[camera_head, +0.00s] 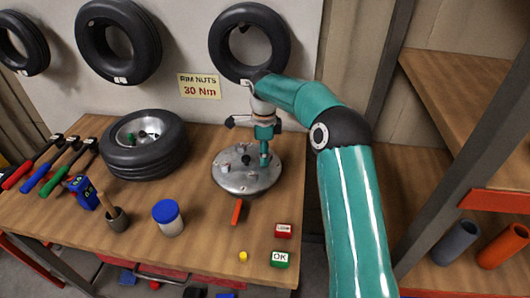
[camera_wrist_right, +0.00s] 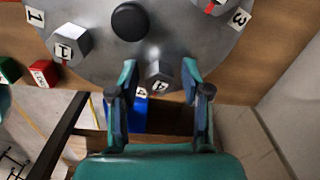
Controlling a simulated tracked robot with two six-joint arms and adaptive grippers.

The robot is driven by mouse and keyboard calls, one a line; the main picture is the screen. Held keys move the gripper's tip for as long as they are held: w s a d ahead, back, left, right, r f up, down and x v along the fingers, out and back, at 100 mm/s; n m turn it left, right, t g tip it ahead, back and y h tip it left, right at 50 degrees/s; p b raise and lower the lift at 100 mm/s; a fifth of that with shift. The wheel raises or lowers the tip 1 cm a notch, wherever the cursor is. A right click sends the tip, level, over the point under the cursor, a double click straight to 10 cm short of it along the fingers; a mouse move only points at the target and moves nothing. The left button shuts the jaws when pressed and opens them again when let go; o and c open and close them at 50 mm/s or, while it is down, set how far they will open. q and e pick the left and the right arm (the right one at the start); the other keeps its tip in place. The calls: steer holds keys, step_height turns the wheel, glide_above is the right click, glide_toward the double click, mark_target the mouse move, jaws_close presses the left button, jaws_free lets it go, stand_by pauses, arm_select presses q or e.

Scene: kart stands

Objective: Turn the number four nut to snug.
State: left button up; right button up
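The round metal rim plate (camera_head: 232,182) lies on the wooden bench, with nuts and a dark centre knob on it. My right gripper (camera_head: 264,158) points down over the plate's right side. In the right wrist view the number four nut (camera_wrist_right: 159,76) is a grey hex nut near the plate's edge, beside a partly hidden "4" label (camera_wrist_right: 141,92). My right gripper (camera_wrist_right: 159,72) is open around it, one finger on each side, with visible gaps. The number one nut (camera_wrist_right: 70,44) and number three nut (camera_wrist_right: 214,6) show red marks. My left gripper is out of view.
Several wrenches (camera_head: 66,165) lie at far left. A metal shelf post (camera_head: 455,165) stands at right.

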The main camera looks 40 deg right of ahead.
steer(key=shift+s, duration=0.1)
step_height(320, 180, up, 12)
stand_by(0.8)
steer(key=shift+d+f, duration=0.1)
steer(key=shift+f, duration=0.05)
stand_by(0.3)
